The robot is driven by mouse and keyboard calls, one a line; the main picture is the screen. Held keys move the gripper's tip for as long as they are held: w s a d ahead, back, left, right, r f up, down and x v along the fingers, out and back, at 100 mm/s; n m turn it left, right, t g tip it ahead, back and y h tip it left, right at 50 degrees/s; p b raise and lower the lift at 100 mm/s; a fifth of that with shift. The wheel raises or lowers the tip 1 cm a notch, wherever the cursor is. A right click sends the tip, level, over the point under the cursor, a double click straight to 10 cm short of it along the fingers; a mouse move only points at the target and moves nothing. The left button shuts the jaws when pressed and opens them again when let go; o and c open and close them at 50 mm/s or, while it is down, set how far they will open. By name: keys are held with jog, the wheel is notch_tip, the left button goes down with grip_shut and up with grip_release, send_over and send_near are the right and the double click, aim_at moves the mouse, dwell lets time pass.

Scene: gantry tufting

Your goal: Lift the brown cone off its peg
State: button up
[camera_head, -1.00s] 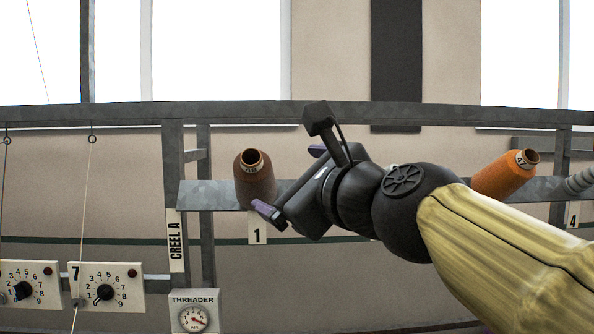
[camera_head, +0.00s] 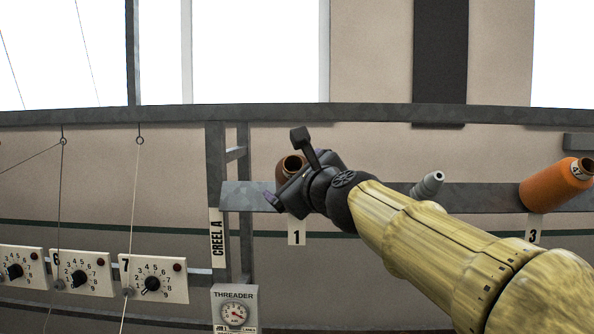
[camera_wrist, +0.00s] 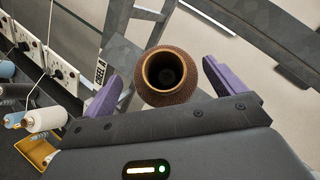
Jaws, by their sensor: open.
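The brown cone (camera_head: 289,166) sits at position 1 on the creel rail, partly hidden behind my gripper (camera_head: 271,188) in the head view. In the wrist view the brown cone (camera_wrist: 167,76) shows its open round top, dark inside, between the two purple fingers of my gripper (camera_wrist: 163,84). The fingers are apart on either side of it, with a gap at each side, and hold nothing. The cone's peg is not clearly visible.
An orange cone (camera_head: 558,185) stands at position 3 to the right, and a bare grey peg (camera_head: 428,184) sits between. Dial panels (camera_head: 154,278) and a threader box (camera_head: 235,308) are at lower left. A metal beam (camera_head: 370,113) runs above.

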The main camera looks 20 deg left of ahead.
jog(key=shift+w+a, duration=0.2)
jog(key=shift+w, duration=0.4)
jog(key=shift+r, duration=0.1)
jog(key=c, duration=1.4)
jog(key=shift+s+r+p, duration=0.4)
jog(key=shift+p, duration=0.1)
jog(key=shift+d+r, duration=0.1)
